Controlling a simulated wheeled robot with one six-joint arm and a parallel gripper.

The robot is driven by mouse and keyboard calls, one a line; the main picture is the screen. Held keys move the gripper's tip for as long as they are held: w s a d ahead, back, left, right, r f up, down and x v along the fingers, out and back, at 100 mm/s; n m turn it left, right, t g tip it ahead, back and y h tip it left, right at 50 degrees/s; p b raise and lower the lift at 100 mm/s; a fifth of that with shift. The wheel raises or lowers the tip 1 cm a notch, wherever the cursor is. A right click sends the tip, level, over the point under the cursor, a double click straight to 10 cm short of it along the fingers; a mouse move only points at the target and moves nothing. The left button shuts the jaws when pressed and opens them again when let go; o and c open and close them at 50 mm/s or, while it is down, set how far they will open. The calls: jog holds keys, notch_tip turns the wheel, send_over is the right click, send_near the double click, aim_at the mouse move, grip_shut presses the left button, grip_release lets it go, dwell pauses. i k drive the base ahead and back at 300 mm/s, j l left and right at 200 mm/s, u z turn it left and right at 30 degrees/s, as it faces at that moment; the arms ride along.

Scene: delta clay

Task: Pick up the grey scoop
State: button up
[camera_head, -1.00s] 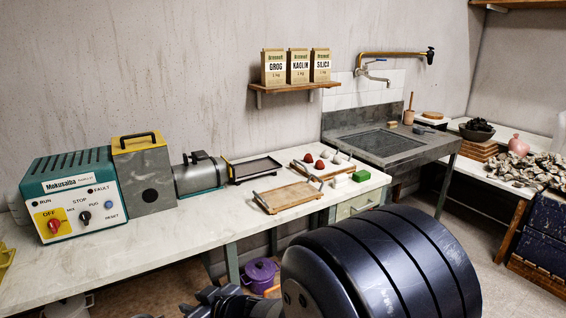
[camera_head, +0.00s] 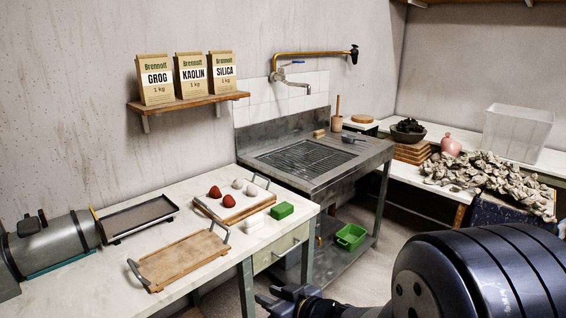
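A small dark shape (camera_head: 455,188) lies at the front of the heap of grey lumps on the right bench, too small to identify. My gripper (camera_head: 277,298) shows at the bottom edge, dark, in front of the drawer table and well apart from the right bench. Its fingers are partly cut off by the frame, so I cannot tell whether it is open. My dark arm fills the lower right.
A grey sink (camera_head: 330,178) stands between the drawer table and the right bench (camera_head: 408,178). A wooden tray (camera_head: 182,258) lies on the table. A green basin (camera_head: 351,236) sits beneath the sink.

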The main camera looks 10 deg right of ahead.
aim_at(348, 139)
jog(key=i+l+z, duration=0.75)
jog(key=i+z, duration=0.6)
jog(key=i+u, duration=0.15)
jog(key=i, duration=0.45)
jog(key=i+l+u, duration=0.15)
jog(key=i, duration=0.5)
jog(key=i+l+u, duration=0.15)
jog(key=i, duration=0.45)
jog(key=i+u, duration=0.45)
jog(key=i+l+u, duration=0.25)
jog(key=i+u, duration=0.25)
jog(key=i+l, duration=0.05)
